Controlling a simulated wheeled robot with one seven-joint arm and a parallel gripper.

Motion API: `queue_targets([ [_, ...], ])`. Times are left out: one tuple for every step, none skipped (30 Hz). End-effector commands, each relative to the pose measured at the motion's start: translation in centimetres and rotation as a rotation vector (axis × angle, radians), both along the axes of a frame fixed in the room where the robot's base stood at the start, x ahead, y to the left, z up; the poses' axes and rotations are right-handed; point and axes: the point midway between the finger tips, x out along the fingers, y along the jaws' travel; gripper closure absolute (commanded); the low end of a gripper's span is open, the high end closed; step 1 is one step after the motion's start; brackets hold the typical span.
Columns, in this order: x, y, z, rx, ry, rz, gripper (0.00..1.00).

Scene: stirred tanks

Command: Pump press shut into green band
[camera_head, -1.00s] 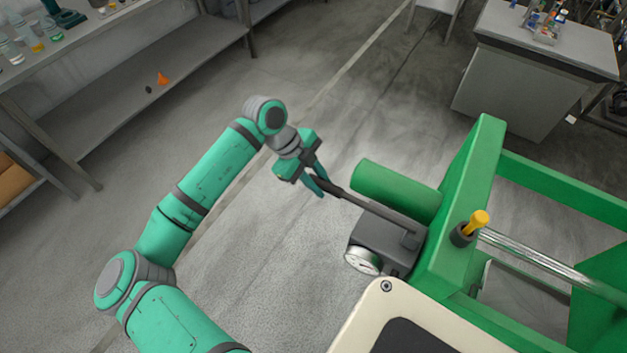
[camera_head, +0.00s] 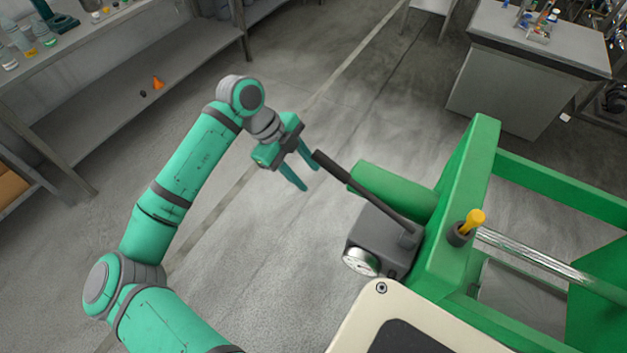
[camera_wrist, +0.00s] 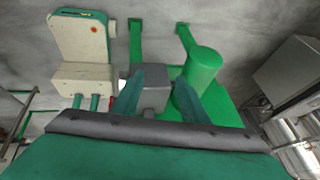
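The green press (camera_head: 468,215) stands at the right of the head view. A grey pump block (camera_head: 382,238) is fixed to its side, with a round white gauge (camera_head: 360,262) on the front; the gauge's bands and needle are too small to read. A dark pump lever (camera_head: 362,188) slants up and left from the block. A yellow-handled knob (camera_head: 472,223) sits on the press frame. My gripper (camera_head: 305,178) is open and empty, left of the lever's free end and apart from it. In the wrist view the fingers (camera_wrist: 157,92) are spread, with the pump block (camera_wrist: 150,98) between and beyond them.
A green cylinder (camera_head: 395,190) lies beside the lever. A cream panel (camera_head: 345,330) stands in front of the pump. A grey bench (camera_head: 525,85) stands at the back right and a long shelf (camera_head: 150,90) at the left. The floor around my gripper is clear.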

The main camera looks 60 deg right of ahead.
Motion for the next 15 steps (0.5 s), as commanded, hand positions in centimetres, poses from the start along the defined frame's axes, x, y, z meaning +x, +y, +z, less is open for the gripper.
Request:
queue_targets([
  [0.4, 0.1, 0.8, 0.000, -0.001, -0.001, 0.60],
  [0.6, 0.2, 1.3, -0.001, -0.001, 0.000, 0.60],
  [0.8, 0.4, 1.9, -0.001, 0.000, -0.002, 0.60],
  [1.0, 0.5, 2.2, 0.000, -0.001, -0.002, 0.60],
  [1.1, 0.5, 2.6, -0.001, -0.001, -0.002, 0.60],
  [1.3, 0.6, 3.0, -0.001, -0.001, -0.002, 0.60],
  [1.4, 0.7, 3.3, -0.001, -0.001, -0.002, 0.60],
  [1.5, 0.7, 3.5, 0.000, 0.000, -0.002, 0.60],
  [1.7, 0.8, 3.8, 0.000, 0.000, -0.002, 0.60],
  [1.7, 0.8, 3.9, 0.000, 0.000, -0.002, 0.60],
  [1.8, 0.9, 4.0, 0.000, 0.001, -0.002, 0.60],
  [1.8, 0.9, 4.1, 0.000, 0.001, -0.002, 0.60],
  [1.8, 0.9, 4.2, 0.000, 0.001, -0.002, 0.60],
  [1.8, 0.9, 4.2, 0.000, 0.001, -0.002, 0.60],
  [1.9, 0.9, 4.2, 0.000, 0.001, -0.002, 0.60],
])
